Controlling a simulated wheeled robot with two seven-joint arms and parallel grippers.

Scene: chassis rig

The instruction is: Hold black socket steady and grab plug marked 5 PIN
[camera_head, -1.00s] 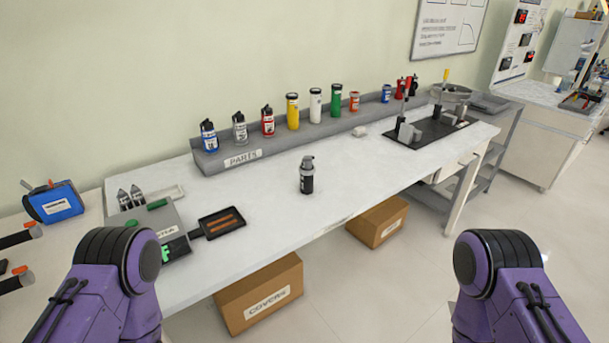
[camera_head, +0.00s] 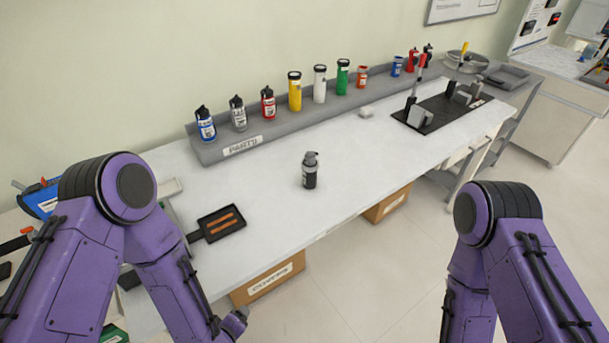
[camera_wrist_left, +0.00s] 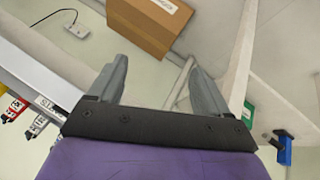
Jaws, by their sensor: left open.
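A black cylindrical piece with a grey top (camera_head: 310,172) stands upright in the middle of the white bench; it may be the black socket. Small plug-like pieces in blue (camera_head: 205,126), grey (camera_head: 238,114) and red (camera_head: 268,104) stand on the grey PARTS ledge. No 5 PIN mark can be read on any of them. My left gripper is open and empty in the left wrist view (camera_wrist_left: 158,80), with floor and a carton beyond its fingers. In the head view my left arm reaches down past the bench's front edge. My right gripper is out of view.
The grey ledge (camera_head: 215,153) also bears yellow, white, green, orange and blue cylinders. A black tray (camera_head: 207,234) with orange strips lies front left. A black fixture plate (camera_head: 447,112) sits at the right. Cartons (camera_head: 268,283) stand below. The bench around the black piece is clear.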

